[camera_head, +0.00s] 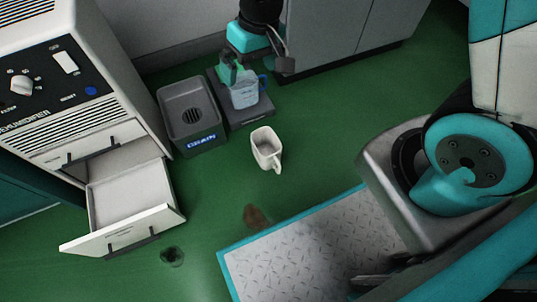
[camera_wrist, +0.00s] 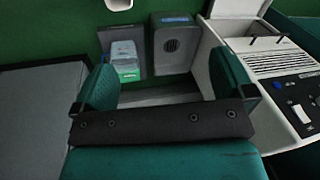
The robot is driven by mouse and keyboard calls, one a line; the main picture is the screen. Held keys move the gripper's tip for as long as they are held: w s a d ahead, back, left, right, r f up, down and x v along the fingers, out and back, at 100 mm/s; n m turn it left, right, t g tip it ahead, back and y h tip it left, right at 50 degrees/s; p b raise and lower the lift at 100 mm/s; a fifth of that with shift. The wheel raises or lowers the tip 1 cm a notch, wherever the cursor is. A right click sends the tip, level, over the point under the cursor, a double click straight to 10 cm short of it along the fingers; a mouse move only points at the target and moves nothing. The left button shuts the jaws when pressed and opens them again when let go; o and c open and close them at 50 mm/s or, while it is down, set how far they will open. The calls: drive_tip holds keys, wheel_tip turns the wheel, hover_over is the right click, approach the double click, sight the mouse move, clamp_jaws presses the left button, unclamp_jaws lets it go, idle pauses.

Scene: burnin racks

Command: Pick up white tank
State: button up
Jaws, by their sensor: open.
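The white tank (camera_head: 266,148) is a small open white container with a handle on its lower right side, standing on the green floor right of the drain box. In the wrist view only part of a white object, likely the tank (camera_wrist: 118,4), shows at the top edge. My gripper (camera_wrist: 165,66) is open, with its two teal fingers wide apart and nothing between them. In the head view my gripper's teal body (camera_head: 246,38) is above and behind the tank, near a clear jug, apart from the tank.
The clear jug (camera_head: 244,93) stands on a dark platform (camera_head: 250,115) beside the grey drain box (camera_head: 203,138). A white dehumidifier (camera_head: 75,85) has its drawer (camera_head: 130,197) pulled out at left. Grey cabinets (camera_head: 340,30) stand behind. Green floor around the tank is clear.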

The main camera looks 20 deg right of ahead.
drive_tip(key=w+d+f+b, duration=0.1)
drive_tip(key=f+b, duration=0.4)
drive_tip(key=f, duration=0.9)
drive_tip(key=d+f+m+h+b, duration=0.1)
drive_tip(key=f+b, duration=0.4)
drive_tip(key=f, duration=0.9)
drive_tip(key=w+d+f+h+b, duration=0.1)
drive_tip(key=f+b, duration=0.4)
drive_tip(key=f, duration=0.9)
drive_tip(key=shift+w+d+m, duration=0.3)
drive_tip(key=shift+d+m, duration=0.1)
drive_tip(key=shift+d, duration=0.4)
drive_tip(key=c, duration=0.7)
